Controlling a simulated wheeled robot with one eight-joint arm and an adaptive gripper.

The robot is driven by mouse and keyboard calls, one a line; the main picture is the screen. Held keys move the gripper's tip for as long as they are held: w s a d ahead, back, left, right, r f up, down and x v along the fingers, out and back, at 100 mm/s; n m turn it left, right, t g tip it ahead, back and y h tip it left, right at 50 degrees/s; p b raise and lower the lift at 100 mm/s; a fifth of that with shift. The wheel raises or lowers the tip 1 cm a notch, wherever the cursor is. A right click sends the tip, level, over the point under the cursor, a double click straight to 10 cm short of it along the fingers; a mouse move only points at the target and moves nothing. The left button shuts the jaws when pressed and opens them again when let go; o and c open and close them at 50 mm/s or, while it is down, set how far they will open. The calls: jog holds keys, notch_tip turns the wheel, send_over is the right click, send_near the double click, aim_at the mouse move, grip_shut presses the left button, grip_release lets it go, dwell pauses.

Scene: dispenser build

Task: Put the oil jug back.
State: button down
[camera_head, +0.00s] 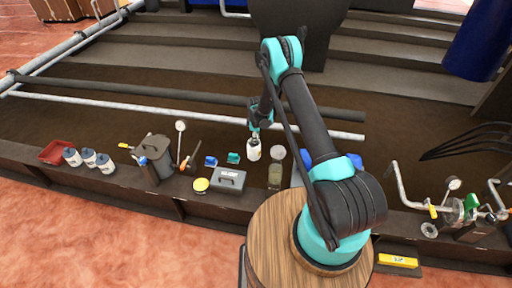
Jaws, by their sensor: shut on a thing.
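My gripper (255,127) is at the end of the arm, over the dark bench. It is shut on a small white jug-like container (254,151), which hangs upright below the fingers. I take this to be the oil jug; no label on it can be read. The fingers are small and dark, and the grip on its top is hard to make out. Whether its base touches the bench cannot be told. A larger dark grey jug or can (155,160) stands to the left on the bench.
A red tray (56,152) is far left. Pipes (190,106) run behind.

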jog(key=shift+f, duration=2.8)
jog(key=c, duration=0.9)
grip_release()
jog(key=shift+f, duration=0.1)
